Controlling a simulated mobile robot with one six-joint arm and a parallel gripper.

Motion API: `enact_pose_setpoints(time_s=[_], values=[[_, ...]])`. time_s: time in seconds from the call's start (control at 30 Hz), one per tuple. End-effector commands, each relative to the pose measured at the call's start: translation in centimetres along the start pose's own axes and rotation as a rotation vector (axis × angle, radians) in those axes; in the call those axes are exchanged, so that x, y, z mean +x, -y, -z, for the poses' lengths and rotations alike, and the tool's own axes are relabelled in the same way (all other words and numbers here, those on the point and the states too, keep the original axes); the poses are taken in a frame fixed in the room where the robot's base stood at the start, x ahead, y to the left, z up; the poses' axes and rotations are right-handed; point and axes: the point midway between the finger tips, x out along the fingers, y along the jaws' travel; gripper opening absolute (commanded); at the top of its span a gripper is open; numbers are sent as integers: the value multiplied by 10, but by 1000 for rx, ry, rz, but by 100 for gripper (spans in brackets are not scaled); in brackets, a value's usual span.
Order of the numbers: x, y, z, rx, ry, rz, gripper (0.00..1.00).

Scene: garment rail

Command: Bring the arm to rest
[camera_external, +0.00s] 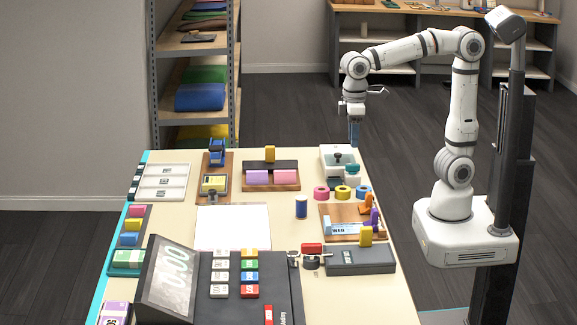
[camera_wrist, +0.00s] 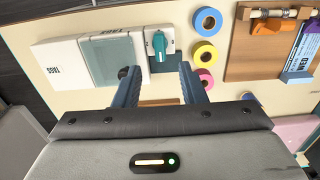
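My gripper (camera_external: 354,138) hangs from my raised white arm, pointing down above the far right edge of the table. In the wrist view my gripper (camera_wrist: 160,78) has its two blue-grey fingers apart, with nothing held between them. In the wrist view the teal item (camera_wrist: 159,46) lies beyond the fingertips. The arm's joints are bent, with the upper link rising from my base and the forearm reaching left.
Rolls of coloured tape (camera_external: 342,192), a blue spool (camera_external: 301,207) and a wooden block holder (camera_external: 345,219) sit near the table's right side. A display unit (camera_external: 168,282) stands at the front left. Shelving (camera_external: 195,75) is behind. The air around my arm looks clear.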

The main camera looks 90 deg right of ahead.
Motion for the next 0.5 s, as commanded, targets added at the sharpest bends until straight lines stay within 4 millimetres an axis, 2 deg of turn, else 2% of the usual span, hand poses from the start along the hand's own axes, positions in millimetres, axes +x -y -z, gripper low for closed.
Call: enact_pose_setpoints(time_s=[0.33,0.5], values=[[-1,-4,-4,1,-8,1,37],[9,-33,-35,6,-75,10,37]])
